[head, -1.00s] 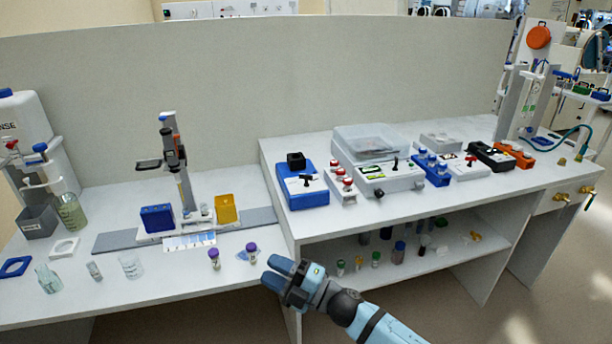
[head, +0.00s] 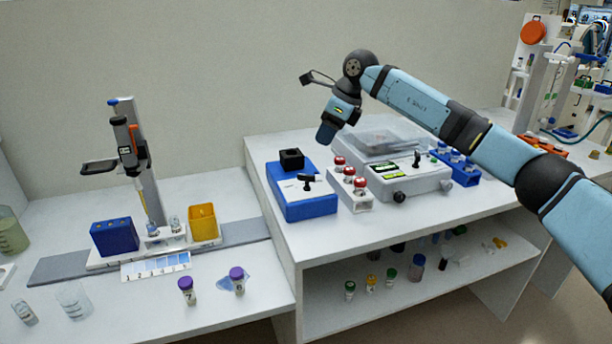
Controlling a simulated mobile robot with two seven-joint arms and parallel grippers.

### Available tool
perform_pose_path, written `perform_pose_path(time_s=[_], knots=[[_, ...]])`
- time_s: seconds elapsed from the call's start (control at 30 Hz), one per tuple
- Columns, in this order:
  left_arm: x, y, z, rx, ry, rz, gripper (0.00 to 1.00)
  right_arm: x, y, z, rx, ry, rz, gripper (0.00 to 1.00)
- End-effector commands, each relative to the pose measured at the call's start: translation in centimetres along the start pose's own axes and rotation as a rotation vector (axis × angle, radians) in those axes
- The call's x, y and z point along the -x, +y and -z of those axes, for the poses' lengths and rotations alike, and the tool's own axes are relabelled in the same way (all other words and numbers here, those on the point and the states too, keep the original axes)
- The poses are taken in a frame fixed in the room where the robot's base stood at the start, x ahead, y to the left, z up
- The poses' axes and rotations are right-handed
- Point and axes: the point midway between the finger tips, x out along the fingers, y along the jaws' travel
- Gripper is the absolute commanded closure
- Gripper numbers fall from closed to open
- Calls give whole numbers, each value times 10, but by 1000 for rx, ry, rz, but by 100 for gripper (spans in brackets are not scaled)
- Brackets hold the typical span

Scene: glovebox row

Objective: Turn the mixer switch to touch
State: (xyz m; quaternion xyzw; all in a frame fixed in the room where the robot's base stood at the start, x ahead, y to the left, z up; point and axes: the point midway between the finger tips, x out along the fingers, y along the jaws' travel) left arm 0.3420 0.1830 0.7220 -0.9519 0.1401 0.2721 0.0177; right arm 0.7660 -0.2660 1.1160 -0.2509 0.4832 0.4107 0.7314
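The mixer (head: 302,203) is a blue box with a white top on the raised bench. A black square cup (head: 291,159) stands at its back. Its black switch (head: 309,182) is a lever knob on the white top; I cannot read the marks around it. My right gripper (head: 327,133) is above the bench, up and to the right of the switch, pointing down and apart from the mixer. My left gripper is out of view.
A rack of red-capped vials (head: 350,189) stands just right of the mixer, beside a white device (head: 405,181) with a clear lid and a black knob. A blue rack (head: 455,163) is farther right. The lower bench at left holds a pipette stand (head: 150,170) and purple-capped vials (head: 187,291).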

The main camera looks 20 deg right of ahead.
Motion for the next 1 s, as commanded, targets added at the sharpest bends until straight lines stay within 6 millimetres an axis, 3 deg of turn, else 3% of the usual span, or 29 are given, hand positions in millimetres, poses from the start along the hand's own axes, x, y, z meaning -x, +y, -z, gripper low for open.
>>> perform_pose_path(time_s=[0.1,0.23,0.7,1.0], knots=[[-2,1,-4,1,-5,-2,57,7,-8,5,2,30,30,62],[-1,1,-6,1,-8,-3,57,-4,-8,5,3,32,31,62],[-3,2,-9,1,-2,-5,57,-99,-10,8,1,30,28,62],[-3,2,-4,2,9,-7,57,-126,-11,8,2,28,29,62]])
